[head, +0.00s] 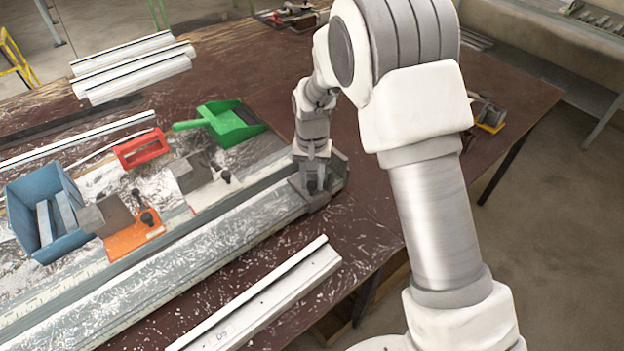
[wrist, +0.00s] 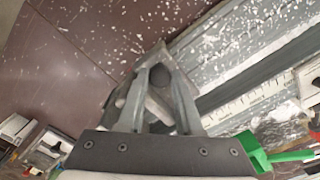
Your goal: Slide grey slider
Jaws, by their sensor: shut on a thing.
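The grey slider (head: 321,200) sits at the far right end of the long grey rail (head: 205,252) in the head view. My gripper (head: 313,186) reaches down onto it from above and is shut on it. In the wrist view the fingers (wrist: 160,85) close around a dark round knob on the slider (wrist: 150,53). My fingers hide part of the slider and its contact with the rail. A ruler scale runs along the rail in the wrist view.
A white profile (head: 275,293) lies in front. Pale shavings cover the bench.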

